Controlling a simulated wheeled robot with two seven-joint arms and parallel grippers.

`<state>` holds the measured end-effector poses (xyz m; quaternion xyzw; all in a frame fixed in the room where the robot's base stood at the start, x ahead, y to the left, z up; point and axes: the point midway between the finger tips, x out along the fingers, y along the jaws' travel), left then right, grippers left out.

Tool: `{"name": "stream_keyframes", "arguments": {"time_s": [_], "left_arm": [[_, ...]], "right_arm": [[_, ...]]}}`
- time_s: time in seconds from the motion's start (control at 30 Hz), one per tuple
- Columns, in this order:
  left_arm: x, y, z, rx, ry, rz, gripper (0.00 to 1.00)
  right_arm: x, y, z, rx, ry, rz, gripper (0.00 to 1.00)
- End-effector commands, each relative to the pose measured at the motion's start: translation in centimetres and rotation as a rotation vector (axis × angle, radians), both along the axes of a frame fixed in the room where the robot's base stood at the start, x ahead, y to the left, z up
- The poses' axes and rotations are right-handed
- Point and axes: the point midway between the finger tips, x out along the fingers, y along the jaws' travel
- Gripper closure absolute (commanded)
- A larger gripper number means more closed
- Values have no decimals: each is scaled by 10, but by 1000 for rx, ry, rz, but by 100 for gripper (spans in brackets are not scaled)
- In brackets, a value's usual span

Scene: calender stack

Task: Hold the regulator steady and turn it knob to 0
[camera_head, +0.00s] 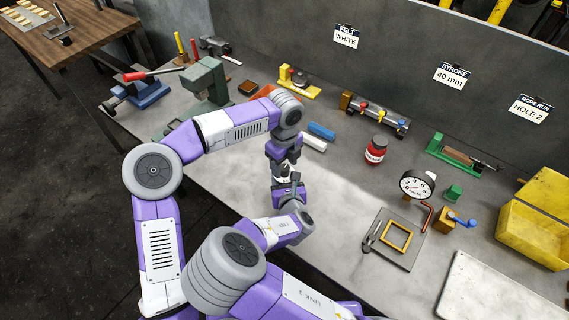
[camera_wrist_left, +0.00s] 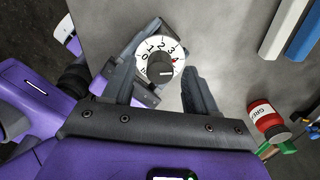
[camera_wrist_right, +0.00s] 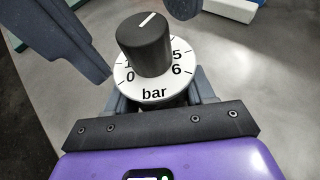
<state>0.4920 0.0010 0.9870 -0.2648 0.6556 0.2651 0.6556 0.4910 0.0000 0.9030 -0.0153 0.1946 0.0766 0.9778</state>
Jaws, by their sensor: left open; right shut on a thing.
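The regulator has a round white dial (camera_wrist_right: 153,88) marked in bar, with a black knob (camera_wrist_right: 152,45) in its middle. The knob's white line points to the far side, away from the 0 at near left. My right gripper (camera_wrist_right: 160,98) is shut on the regulator's body below the dial. My left gripper (camera_wrist_left: 160,82) is open, its fingers on either side of the knob with gaps. The dial also shows in the left wrist view (camera_wrist_left: 152,47), with a red mark at its right. In the head view, my left gripper (camera_head: 287,180) and the arms largely hide the regulator.
On the grey bench (camera_head: 340,235), a red jar (camera_head: 376,149), a white-faced gauge (camera_head: 416,185) and a plate with a yellow frame (camera_head: 397,236) stand to the right. Blue (camera_head: 321,131) and white (camera_head: 314,142) bars lie behind the grippers. Yellow bins (camera_head: 530,240) stand at far right.

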Motion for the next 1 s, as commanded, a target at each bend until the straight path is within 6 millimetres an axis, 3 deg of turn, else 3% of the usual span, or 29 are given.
{"name": "stream_keyframes", "arguments": {"time_s": [0.37, 0.73, 1.0], "left_arm": [[0, 0, -7, -1, 0, 0, 43], [0, 0, -6, 0, 0, 0, 98], [0, 0, -6, 1, -1, 30, 99]], "right_arm": [[0, 0, 1, 0, -2, 0, 98], [0, 0, 1, 0, -2, 0, 98], [0, 0, 1, 1, -2, 0, 98]]}}
